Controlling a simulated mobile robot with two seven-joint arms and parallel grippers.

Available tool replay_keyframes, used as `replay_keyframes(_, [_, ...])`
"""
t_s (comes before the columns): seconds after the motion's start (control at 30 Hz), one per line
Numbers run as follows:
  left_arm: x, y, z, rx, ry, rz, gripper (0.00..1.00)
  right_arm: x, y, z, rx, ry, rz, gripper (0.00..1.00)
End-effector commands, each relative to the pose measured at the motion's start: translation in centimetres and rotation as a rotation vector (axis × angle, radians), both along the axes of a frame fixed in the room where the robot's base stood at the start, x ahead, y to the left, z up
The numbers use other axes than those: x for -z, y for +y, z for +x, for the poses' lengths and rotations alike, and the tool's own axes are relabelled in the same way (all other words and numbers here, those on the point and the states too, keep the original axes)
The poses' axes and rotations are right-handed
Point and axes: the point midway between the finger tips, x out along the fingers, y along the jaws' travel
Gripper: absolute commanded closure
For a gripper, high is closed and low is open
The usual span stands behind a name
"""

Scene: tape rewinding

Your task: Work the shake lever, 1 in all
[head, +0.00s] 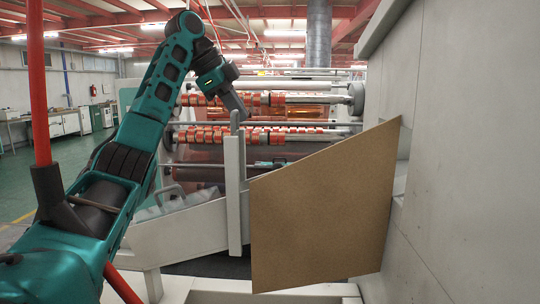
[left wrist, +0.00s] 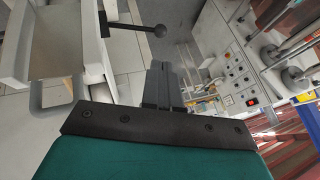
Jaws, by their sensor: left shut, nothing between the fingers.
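My left gripper (left wrist: 160,70) is shut and empty. The knob is just beyond its fingertips in that picture, with a visible gap; I cannot tell the depth. In the head view my left gripper (head: 238,108) points down above a grey upright post (head: 235,190). The ball knob cannot be made out in the head view. My right gripper is not in view.
A large brown board (head: 322,215) stands in front of the machine, blocking its lower right. Shafts with copper-coloured rolls (head: 285,99) lie behind. A grey wall (head: 470,150) closes the right side. The wrist view shows a control panel (left wrist: 235,75) with buttons.

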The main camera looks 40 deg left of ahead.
Motion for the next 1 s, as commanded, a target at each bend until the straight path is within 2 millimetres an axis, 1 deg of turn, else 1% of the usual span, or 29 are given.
replay_keyframes(0.17, [0.5,-0.1,0.3,0.000,0.001,0.000,1.00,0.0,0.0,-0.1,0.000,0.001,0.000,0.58])
replay_keyframes(0.27, [1.4,-0.3,0.9,0.000,0.003,0.001,1.00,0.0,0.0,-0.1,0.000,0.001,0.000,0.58])
replay_keyframes(0.37, [2.8,-0.5,1.7,0.000,0.006,0.001,1.00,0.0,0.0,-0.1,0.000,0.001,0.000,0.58])
replay_keyframes(0.6, [7.2,-1.3,4.5,0.001,0.006,0.001,1.00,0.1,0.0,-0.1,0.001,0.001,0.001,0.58])
replay_keyframes(0.7, [8.8,-1.7,5.6,0.001,0.004,0.000,1.00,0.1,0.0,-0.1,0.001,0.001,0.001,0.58])
replay_keyframes(0.83, [10.3,-2.0,6.7,0.001,0.004,0.000,1.00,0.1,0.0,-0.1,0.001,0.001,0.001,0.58])
replay_keyframes(1.0, [11.4,-2.2,7.4,-0.001,0.002,0.000,1.00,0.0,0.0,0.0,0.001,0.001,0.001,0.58])
